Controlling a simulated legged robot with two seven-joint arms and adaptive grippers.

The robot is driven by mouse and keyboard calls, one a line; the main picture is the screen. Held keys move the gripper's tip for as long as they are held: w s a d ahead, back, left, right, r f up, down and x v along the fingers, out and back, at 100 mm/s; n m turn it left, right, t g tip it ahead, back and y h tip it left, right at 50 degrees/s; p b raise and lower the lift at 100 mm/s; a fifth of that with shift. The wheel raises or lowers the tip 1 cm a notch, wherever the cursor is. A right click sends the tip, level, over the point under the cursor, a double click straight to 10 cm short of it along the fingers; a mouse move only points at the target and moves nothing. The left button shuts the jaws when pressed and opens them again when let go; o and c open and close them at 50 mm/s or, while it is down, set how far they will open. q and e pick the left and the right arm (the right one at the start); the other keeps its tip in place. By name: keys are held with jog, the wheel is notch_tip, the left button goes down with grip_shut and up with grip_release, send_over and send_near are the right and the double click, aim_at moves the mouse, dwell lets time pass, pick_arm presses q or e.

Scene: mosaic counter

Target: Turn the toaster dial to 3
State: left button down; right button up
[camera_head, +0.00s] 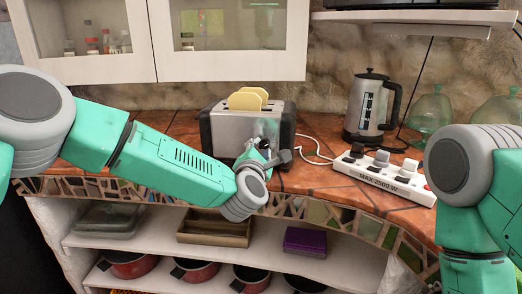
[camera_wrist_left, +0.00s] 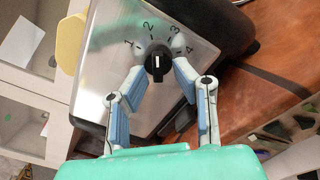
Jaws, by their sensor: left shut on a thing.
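The silver and black toaster (camera_head: 233,128) stands on the counter with two bread slices (camera_head: 247,100) in its top. In the left wrist view, its front panel (camera_wrist_left: 110,70) carries a black dial (camera_wrist_left: 157,64) with a white pointer mark and the numbers 1 to 4 around its upper side. Which number the mark points to, I cannot tell for sure. My left gripper (camera_head: 260,147) is at the toaster's front. In the left wrist view, its two fingers (camera_wrist_left: 159,50) are shut on the dial, one on each side. In the head view the gripper hides the dial. My right gripper is not in view.
A power strip (camera_head: 384,178) with several plugs lies right of the toaster, and a kettle (camera_head: 368,110) stands behind it. Glass jars (camera_head: 430,112) are at the far right. White cabinets (camera_head: 228,66) hang above. Shelves below hold red pots (camera_head: 195,274) and a purple box (camera_head: 305,241).

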pick_arm(q)
jog(key=m+p, duration=0.1)
jog(key=m, duration=0.3)
jog(key=shift+a+r, duration=0.1)
jog(key=shift+r, duration=0.05)
jog(key=shift+m+p, duration=0.35)
jog(key=shift+m, duration=1.65)
jog(key=c, duration=1.5)
grip_release()
jog(key=shift+o, duration=1.1)
jog(key=shift+w, duration=0.1)
